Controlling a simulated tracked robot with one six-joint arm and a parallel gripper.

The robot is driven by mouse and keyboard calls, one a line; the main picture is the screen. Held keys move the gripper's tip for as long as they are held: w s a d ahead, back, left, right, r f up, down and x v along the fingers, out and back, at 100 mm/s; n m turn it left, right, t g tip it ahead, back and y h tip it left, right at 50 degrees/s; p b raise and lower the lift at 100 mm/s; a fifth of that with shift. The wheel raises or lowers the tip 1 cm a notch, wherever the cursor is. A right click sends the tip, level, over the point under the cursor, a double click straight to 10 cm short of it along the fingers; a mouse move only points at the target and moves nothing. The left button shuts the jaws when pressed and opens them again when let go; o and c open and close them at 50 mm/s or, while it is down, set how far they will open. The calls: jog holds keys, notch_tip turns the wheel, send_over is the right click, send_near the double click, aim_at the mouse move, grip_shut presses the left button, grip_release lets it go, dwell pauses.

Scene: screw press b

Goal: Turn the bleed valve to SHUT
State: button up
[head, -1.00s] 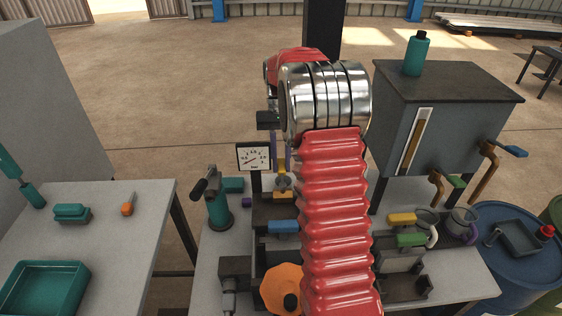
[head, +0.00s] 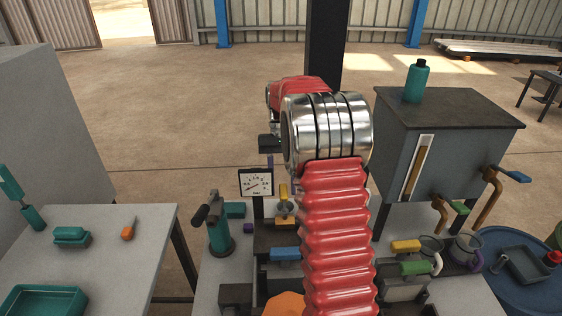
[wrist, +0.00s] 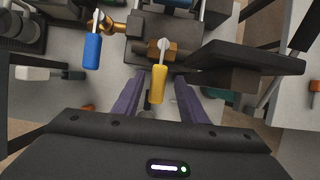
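A yellow-handled lever (wrist: 158,84) on a brass valve body (wrist: 160,50) is in the middle of the wrist view. In the head view the yellow handle (head: 283,191) stands up just right of the gauge. I read no OPEN or SHUT marking, so I cannot confirm it is the bleed valve. My gripper (wrist: 161,75) is open, its two purple fingers either side of the yellow handle with gaps visible. Whether they are at its height is unclear. In the head view my red arm hides most of the gripper.
A blue-handled lever (wrist: 92,51) is left of the yellow one. A dark plate, the gauge (head: 256,183) in the head view, is close by. A teal hand pump (head: 219,228) stands left. A grey tank (head: 450,140) with levers stands right.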

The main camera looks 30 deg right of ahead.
jog(key=v, duration=1.3)
jog(key=shift+w+a, duration=0.1)
jog(key=shift+w, duration=0.05)
dwell(0.7)
jog(key=s+a+r+n+t+h, duration=0.1)
jog(key=s+a+r+n+t, duration=0.15)
jog(key=s+a, duration=0.35)
jog(key=s+a+r+n+t+h, duration=0.15)
jog(key=s+a+r, duration=0.3)
jog(key=a, duration=0.45)
jog(key=s+a+f+t, duration=0.1)
jog(key=s+a+f, duration=0.2)
jog(key=s, duration=0.2)
jog(key=s+a+f+n+t, duration=0.1)
jog(key=s+a+f+t, duration=0.1)
jog(key=s, duration=0.3)
jog(key=s+a+f+t, duration=0.2)
jog(key=s+a+f, duration=0.1)
jog(key=s, duration=0.3)
jog(key=shift+a+f+n, duration=0.35)
jog(key=shift+f+n, duration=0.05)
jog(key=shift+f, duration=0.4)
dwell(0.6)
